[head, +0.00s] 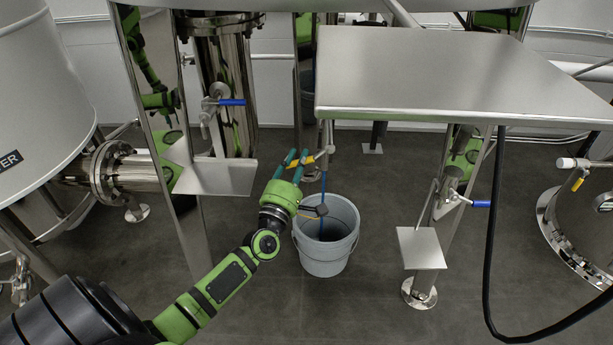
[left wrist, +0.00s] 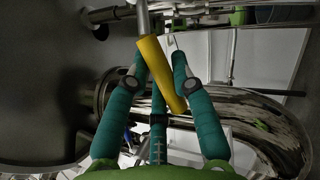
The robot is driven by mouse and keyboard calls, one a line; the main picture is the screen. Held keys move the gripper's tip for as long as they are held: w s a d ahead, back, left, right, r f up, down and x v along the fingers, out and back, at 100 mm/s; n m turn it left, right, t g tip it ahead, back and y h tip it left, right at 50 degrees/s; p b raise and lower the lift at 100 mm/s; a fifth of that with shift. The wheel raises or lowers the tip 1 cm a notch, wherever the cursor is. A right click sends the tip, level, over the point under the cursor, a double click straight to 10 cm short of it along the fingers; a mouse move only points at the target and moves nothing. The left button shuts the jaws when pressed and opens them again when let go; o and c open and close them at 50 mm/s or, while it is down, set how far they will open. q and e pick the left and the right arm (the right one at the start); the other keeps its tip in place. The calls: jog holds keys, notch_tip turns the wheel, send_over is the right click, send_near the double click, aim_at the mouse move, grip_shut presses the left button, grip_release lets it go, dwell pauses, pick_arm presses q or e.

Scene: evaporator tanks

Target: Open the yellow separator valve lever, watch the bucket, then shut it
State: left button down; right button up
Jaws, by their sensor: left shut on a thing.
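The yellow separator valve lever (head: 308,160) sticks out to the left of a vertical metal pipe above the bucket. My left gripper (head: 297,155) is at this lever, its teal fingers around it. In the left wrist view the yellow lever (left wrist: 158,70) lies slanted between the fingertips of my left gripper (left wrist: 159,58), which is shut on it. The grey bucket (head: 327,268) stands upright on the floor under the pipe. A thin blue streak (head: 322,188) runs from below the valve down into the bucket. My right gripper is not in view.
A steel table (head: 420,65) overhangs at the upper right. Two blue-handled valves (head: 231,102) (head: 481,204) sit on other pipes. Small steel plates (head: 213,177) (head: 420,248) stand left and right of the bucket. A black hose (head: 489,250) hangs at the right.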

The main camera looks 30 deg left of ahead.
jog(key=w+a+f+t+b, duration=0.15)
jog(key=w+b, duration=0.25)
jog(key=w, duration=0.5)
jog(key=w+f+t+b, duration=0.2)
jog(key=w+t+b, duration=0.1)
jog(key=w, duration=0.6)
pick_arm(q)
jog(key=w+d+f+n+g+y+b, duration=0.2)
jog(key=n+y+b, duration=0.3)
jog(key=n, duration=0.5)
jog(key=w+d+f+n+g+y+b, duration=0.1)
jog(key=d+f+n+g+y+b, duration=0.1)
jog(key=n, duration=0.9)
jog(key=shift+w+d+f+g+y+b, duration=0.35)
jog(key=shift+d+f+y+b, duration=0.6)
jog(key=shift+y+b, duration=0.95)
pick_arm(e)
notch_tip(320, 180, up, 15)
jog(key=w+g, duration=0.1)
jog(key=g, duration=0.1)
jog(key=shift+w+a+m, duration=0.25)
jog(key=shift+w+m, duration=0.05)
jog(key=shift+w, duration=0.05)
pick_arm(q)
jog(key=shift+d+r, duration=0.15)
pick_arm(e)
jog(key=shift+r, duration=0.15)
pick_arm(q)
jog(key=c, duration=1)
grip_release()
